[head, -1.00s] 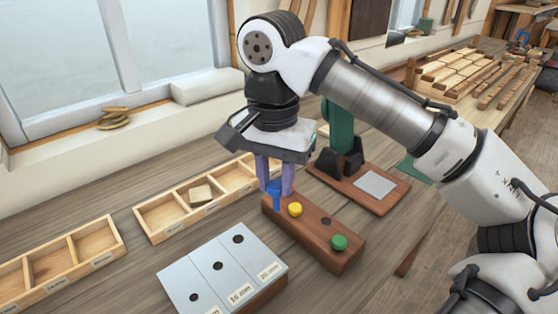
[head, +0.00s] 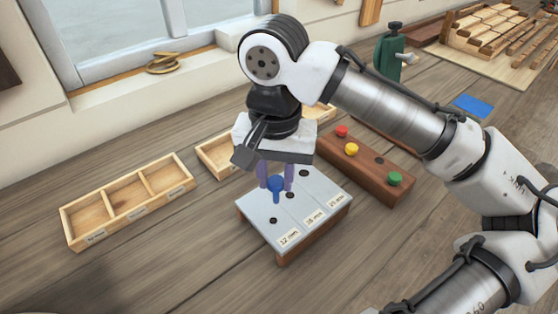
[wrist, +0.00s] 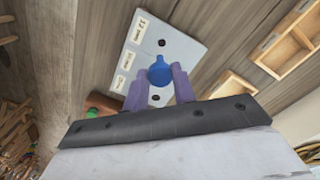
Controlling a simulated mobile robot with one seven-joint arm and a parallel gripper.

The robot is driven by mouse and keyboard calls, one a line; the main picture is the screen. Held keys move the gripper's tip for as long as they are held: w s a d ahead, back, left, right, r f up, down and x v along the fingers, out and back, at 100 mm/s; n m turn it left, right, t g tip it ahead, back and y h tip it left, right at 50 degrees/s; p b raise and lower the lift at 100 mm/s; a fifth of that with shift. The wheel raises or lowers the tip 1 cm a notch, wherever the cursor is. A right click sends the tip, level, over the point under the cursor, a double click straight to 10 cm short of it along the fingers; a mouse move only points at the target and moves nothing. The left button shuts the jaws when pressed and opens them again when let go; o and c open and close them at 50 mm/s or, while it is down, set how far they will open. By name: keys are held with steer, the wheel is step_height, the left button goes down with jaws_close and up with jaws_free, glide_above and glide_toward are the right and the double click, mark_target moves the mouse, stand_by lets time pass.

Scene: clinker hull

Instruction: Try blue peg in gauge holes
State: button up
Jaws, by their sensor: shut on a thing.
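My gripper (head: 276,182) is shut on the blue peg (head: 275,186), with a purple finger on each side of its round head. The peg hangs upright, shank down, over the grey gauge plate (head: 253,204). Its lower end looks close to the middle hole (head: 290,195), but I cannot tell its exact height. The plate has three holes, labelled 12 mm, 16 mm and 20 mm. In the wrist view, the blue peg (wrist: 160,72) covers the middle of the gauge plate (wrist: 178,30), and the two outer holes show.
The wooden peg rack (head: 365,176) stands right of the plate, holding red (head: 341,131), yellow (head: 351,149) and green (head: 395,179) pegs, with one empty hole (head: 378,161). A divided tray (head: 130,205) lies left; another (head: 214,155) is partly behind my gripper. Table in front is clear.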

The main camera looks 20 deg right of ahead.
mark_target(273, 205)
steer(key=shift+s+a+f, duration=0.15)
steer(key=shift+a+f, duration=0.05)
steer(key=shift+a, duration=0.15)
steer(key=shift+f, duration=0.15)
step_height(273, 205, down, 4)
steer(key=b, duration=0.4)
steer(key=shift+r, duration=0.2)
steer(key=shift+f, duration=0.15)
steer(key=shift+f, duration=0.3)
steer(key=shift+f+b, duration=0.8)
steer(key=shift+f, duration=0.35)
stand_by(0.3)
steer(key=shift+r, duration=0.1)
stand_by(0.4)
